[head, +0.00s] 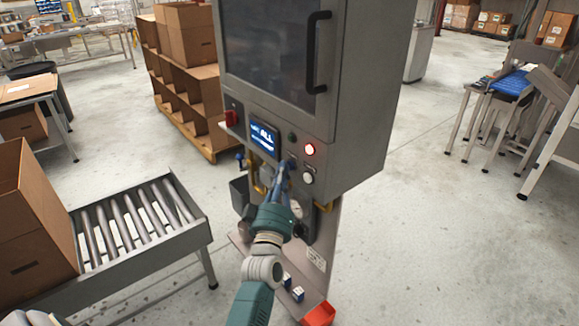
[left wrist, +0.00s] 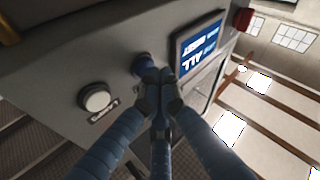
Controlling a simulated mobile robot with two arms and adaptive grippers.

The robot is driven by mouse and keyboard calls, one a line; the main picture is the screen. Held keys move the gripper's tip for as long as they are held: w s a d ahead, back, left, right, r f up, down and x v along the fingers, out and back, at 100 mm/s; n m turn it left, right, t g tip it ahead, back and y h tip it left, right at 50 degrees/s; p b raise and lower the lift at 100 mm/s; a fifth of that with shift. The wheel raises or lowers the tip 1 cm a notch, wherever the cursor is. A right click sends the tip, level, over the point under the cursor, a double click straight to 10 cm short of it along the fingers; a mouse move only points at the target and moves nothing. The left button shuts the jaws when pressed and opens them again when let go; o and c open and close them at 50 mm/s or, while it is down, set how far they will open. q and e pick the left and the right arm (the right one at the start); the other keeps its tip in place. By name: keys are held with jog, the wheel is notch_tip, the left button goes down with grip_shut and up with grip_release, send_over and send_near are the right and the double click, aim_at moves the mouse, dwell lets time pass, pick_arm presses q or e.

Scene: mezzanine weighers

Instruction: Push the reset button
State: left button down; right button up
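The grey machine's control panel (head: 262,115) carries a lit blue screen (head: 264,138), which also shows upside down in the left wrist view (left wrist: 198,45). A round blue button (left wrist: 143,63) sits beside the screen; its label is not visible. A white button (left wrist: 97,99) with a small label is farther left, and also shows in the head view (head: 308,177). My left gripper (head: 286,166) reaches up to the panel. Its fingertips (left wrist: 158,78) are together, empty, and partly cover the blue button. I cannot tell if they touch it. My right gripper is not in view.
A lit red button (head: 309,149) and a dark green one (head: 291,137) sit above the white button. A door handle (head: 316,50) juts out higher up. A roller conveyor (head: 135,225) with a carton (head: 32,225) stands at left.

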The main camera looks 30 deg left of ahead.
pick_arm(q)
jog(key=shift+w+d, duration=0.1)
jog(key=shift+w, duration=0.15)
dwell(0.3)
jog(key=shift+s, duration=0.1)
jog(key=shift+s+a+p, duration=0.3)
jog(key=shift+s+p, duration=0.05)
jog(key=shift+s, duration=0.3)
jog(key=shift+s+a+p, duration=0.25)
jog(key=shift+s+a, duration=0.05)
jog(key=shift+s, duration=0.5)
jog(key=shift+s+a+p, duration=0.3)
jog(key=shift+s+a, duration=0.05)
jog(key=shift+s, duration=0.4)
jog(key=shift+s+a+p, duration=0.25)
jog(key=shift+s+a, duration=0.05)
jog(key=shift+s, duration=0.5)
